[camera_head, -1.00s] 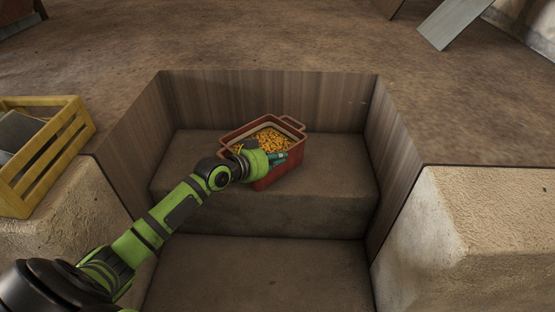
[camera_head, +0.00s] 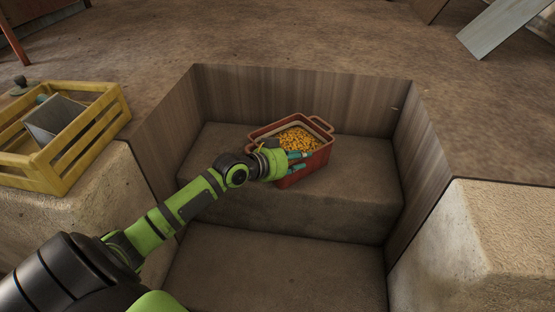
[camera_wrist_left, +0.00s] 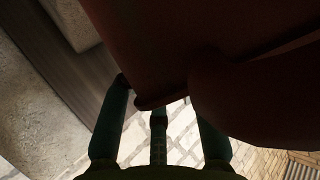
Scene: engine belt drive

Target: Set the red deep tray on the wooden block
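The red deep tray (camera_head: 317,164) stands upright on the upper step inside the recess, full of small orange-yellow pieces (camera_head: 298,140). Its two end handles show. My left gripper (camera_head: 301,160) is at the tray's front left side, with its teal fingers spread along the front wall. In the left wrist view the three fingers (camera_wrist_left: 158,122) are apart, and the dark red tray (camera_wrist_left: 150,45) fills the top, very near the fingertips. Contact cannot be told. I cannot clearly pick out a separate wooden block. My right gripper is not in view.
Wood-grained walls (camera_head: 305,95) enclose the recess. The upper step (camera_head: 345,200) has free room right of the tray, and the lower step (camera_head: 280,270) is bare. A yellow crate (camera_head: 85,150) stands on the left stone ledge (camera_head: 90,215). The right ledge (camera_head: 500,240) is clear.

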